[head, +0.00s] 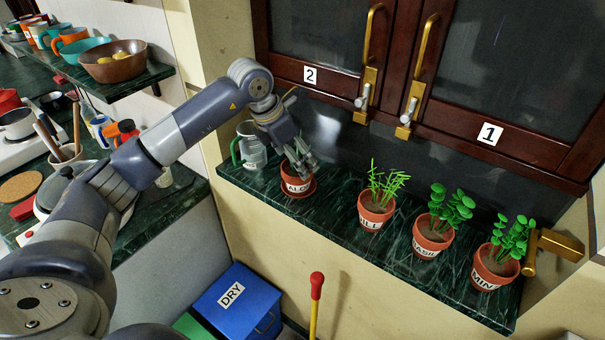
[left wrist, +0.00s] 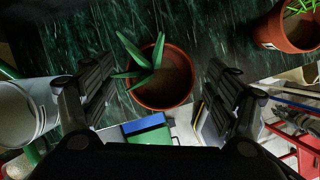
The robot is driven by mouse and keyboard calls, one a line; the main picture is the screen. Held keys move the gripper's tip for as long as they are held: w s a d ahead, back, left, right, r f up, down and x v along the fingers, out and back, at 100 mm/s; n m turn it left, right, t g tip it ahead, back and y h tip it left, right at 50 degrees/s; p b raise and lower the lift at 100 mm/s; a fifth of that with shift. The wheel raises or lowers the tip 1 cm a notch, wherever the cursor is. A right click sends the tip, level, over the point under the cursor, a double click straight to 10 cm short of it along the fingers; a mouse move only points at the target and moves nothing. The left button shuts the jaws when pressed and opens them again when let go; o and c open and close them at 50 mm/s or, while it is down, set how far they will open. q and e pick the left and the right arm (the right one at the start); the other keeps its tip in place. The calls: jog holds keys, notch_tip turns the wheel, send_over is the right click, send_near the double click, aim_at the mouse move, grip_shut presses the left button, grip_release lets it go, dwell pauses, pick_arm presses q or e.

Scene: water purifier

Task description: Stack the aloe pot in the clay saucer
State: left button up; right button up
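The aloe pot (head: 297,184), a terracotta pot with a white label, stands upright at the left part of the dark green marble ledge. A reddish rim, apparently the clay saucer (head: 311,190), shows around its base; how the pot sits in it is partly hidden. In the left wrist view the aloe pot (left wrist: 165,92) lies between the spread fingers, with green spiky leaves and dark soil; no saucer is clear there. My left gripper (head: 300,163) is open, just above and around the pot's top, apparently not clamped on it. It also shows in the left wrist view (left wrist: 160,66). My right gripper is not in view.
A glass jug with a green handle (head: 251,148) stands just left of the aloe. Dill (head: 373,215), basil (head: 431,240) and mint (head: 490,272) pots stand along the ledge to the right. Dark cabinet doors (head: 490,165) are behind. A blue bin (head: 238,300) is below.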

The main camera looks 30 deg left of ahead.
pick_arm(q)
jog(key=b+v, duration=0.1)
jog(key=v, duration=0.3)
jog(key=shift+a+r, duration=0.1)
jog(key=shift+r, duration=0.25)
jog(key=shift+s, duration=0.1)
